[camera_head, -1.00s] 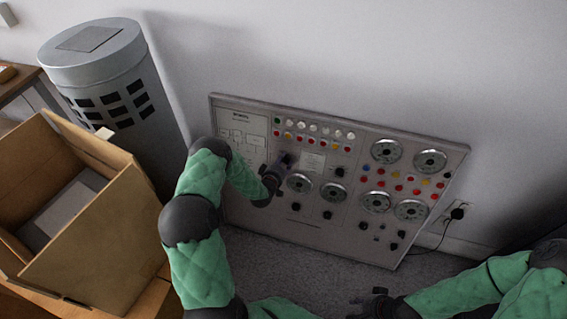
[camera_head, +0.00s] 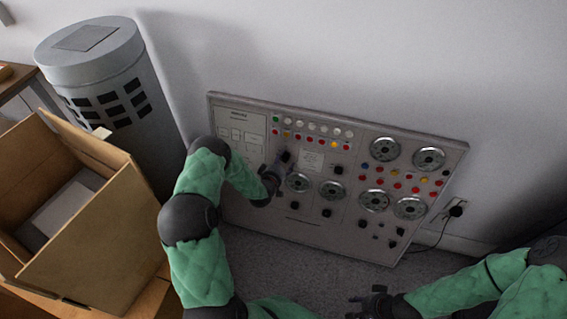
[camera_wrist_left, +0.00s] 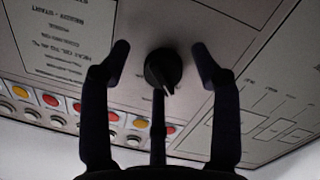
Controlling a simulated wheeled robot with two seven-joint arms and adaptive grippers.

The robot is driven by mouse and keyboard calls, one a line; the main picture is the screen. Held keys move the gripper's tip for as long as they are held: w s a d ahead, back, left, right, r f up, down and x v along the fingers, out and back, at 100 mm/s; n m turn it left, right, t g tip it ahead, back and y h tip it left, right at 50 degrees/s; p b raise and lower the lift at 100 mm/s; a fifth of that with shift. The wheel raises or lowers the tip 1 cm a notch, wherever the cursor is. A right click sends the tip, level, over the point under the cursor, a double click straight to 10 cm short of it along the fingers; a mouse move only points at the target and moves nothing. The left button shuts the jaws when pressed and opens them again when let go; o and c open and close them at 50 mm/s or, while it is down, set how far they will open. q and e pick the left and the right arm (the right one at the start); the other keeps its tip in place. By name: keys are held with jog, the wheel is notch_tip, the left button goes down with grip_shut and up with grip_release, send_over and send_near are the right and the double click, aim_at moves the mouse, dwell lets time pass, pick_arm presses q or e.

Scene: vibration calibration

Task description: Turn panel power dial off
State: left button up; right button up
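The grey control panel (camera_head: 245,110) leans near the wall. Its black power dial (camera_head: 285,156) is on the left part of the panel, below a row of coloured buttons. The dial also shows in the left wrist view (camera_wrist_left: 163,68), with a light pointer mark on its lower edge. My left gripper (camera_head: 276,168) is at the dial. In the left wrist view its fingers (camera_wrist_left: 162,58) are open, one on each side of the dial, with gaps between. My right gripper (camera_head: 367,302) is low in front of the panel, away from it; its fingers are too small to judge.
An open cardboard box (camera_head: 100,225) stands at the left, with a grey cylindrical bin (camera_head: 110,90) behind it. Gauges and other knobs crowd the panel's right side. A plug and cable (camera_head: 455,212) are at the wall on the right. Carpet (camera_head: 290,260) lies in front.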

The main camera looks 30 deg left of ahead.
pick_arm(q)
jog(key=shift+s, duration=0.1)
jog(key=v, duration=1.2)
jog(key=s+d+f+m+g+h+p, duration=0.2)
jog(key=s+d+g, duration=0.2)
jog(key=d, duration=0.4)
jog(key=s+d+f+m+g+h+p, duration=0.2)
jog(key=s+d+m+g+h+p, duration=0.1)
jog(key=d, duration=0.6)
jog(key=s+d+m+g+p, duration=0.1)
jog(key=s+d+m+g, duration=0.1)
jog(key=s, duration=0.5)
jog(key=s+d+r+m+g+h+p, duration=0.1)
jog(key=s+d+g, duration=0.4)
jog(key=s+d, duration=0.2)
jog(key=shift+s+d+r+m, duration=0.3)
jog(key=shift+s+r+m, duration=0.1)
jog(key=shift+s, duration=0.4)
jog(key=shift+w, duration=0.1)
